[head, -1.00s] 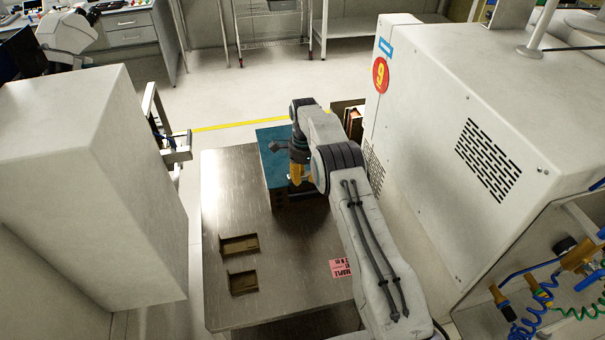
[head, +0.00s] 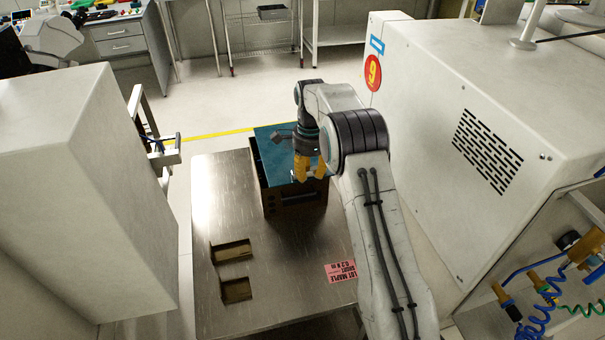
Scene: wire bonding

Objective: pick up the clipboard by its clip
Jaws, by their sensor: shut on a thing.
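A flat teal board (head: 272,152), which looks like the clipboard, is over a dark open-fronted box on the steel table. The board looks roughly level. I cannot tell how far it is above the box.
The dark box (head: 288,206) stands on the steel table (head: 215,205). A large white machine (head: 430,130) is close at right, a pale cabinet (head: 80,200) at left.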

